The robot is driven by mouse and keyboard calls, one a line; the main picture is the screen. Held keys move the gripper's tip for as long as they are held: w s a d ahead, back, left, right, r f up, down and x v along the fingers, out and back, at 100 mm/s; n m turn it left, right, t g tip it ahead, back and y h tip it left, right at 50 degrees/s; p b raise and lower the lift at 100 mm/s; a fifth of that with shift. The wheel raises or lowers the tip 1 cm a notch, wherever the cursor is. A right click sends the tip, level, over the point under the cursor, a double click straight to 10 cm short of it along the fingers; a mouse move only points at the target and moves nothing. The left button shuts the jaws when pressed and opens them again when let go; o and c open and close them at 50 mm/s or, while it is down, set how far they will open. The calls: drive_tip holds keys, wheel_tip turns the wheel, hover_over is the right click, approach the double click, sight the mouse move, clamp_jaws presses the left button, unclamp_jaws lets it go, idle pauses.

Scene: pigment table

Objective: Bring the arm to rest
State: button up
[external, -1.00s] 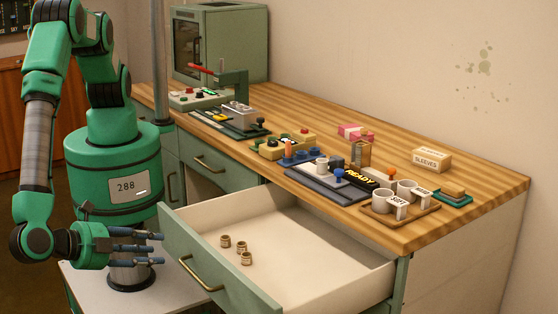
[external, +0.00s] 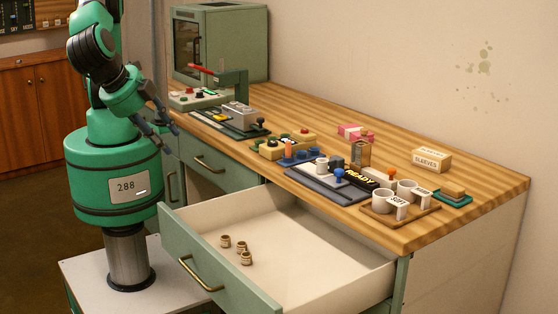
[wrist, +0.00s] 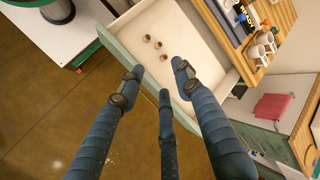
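My gripper (external: 162,122) is raised beside the green column of my body, to the left of the workbench, with its fingers pointing down and to the right. In the wrist view my gripper (wrist: 158,85) shows its blue-grey fingers spread apart with nothing between them. Below and beyond the fingertips lies the open drawer (external: 320,270), which also shows in the wrist view (wrist: 192,50). My arm is folded up close over my base and touches nothing that I can see.
Several small brass-coloured sleeves (external: 241,246) stand in the pulled-out drawer, which juts into the room. The wooden worktop (external: 470,190) carries a tray with two cups (external: 383,200), a sleeves box (external: 431,159) and a green cabinet (external: 220,45). The floor (wrist: 60,100) is clear.

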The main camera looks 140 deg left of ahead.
drive_tip(key=s+a+r+t+h, duration=0.1)
drive_tip(key=s+r, duration=0.3)
drive_tip(key=s, duration=0.5)
drive_tip(key=s+a+r+t+h, duration=0.2)
drive_tip(key=s+r+t+h, duration=0.1)
drive_tip(key=s, duration=0.6)
drive_tip(key=s+a+r+t+h, duration=0.2)
drive_tip(key=s+r+t+h, duration=0.1)
drive_tip(key=s+r, duration=0.4)
drive_tip(key=shift+s+m, duration=0.3)
drive_tip(key=shift+s, duration=0.7)
drive_tip(key=shift+a, duration=0.1)
